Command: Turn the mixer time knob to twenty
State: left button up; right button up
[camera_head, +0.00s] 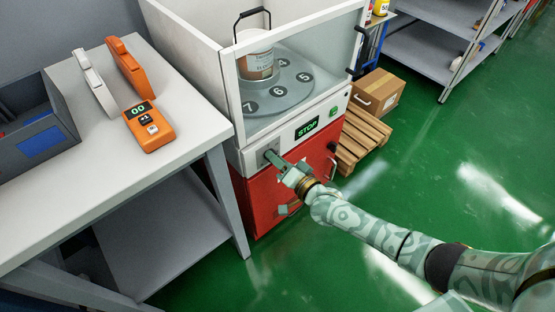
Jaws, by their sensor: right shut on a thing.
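The mixer is a white and red cabinet (258,194) with a clear-walled chamber and a display reading STOP (307,128). A green button (334,111) sits right of the display. The time knob is at the left of the front panel, hidden by my gripper, so its setting cannot be read. My right gripper (274,160) reaches in from the right and is shut on the knob against the panel. My left gripper is not in view.
A bucket (255,55) stands on the numbered turntable (284,94) in the chamber. A grey-white table (185,112) at left holds an orange counter reading 00 (149,127), scanner-like tools and a dark bin (35,129). A pallet (361,142) and carton (378,92) stand right of the mixer.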

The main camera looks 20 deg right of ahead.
pick_arm(q)
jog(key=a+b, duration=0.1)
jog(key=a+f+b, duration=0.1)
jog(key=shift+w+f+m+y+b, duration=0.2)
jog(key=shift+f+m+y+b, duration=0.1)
jog(key=shift+b, duration=0.05)
pick_arm(e)
jog(key=m, duration=0.6)
jog(key=m+y, duration=0.1)
jog(key=m, duration=0.2)
jog(key=shift+d+f+m, duration=0.15)
jog(key=shift+f+m, duration=0.15)
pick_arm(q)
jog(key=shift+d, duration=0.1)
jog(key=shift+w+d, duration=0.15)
pick_arm(e)
jog(key=o, duration=1)
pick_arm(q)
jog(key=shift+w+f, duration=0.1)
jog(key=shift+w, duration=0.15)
pick_arm(e)
jog(key=shift+r, duration=0.1)
jog(key=shift+s, duration=0.1)
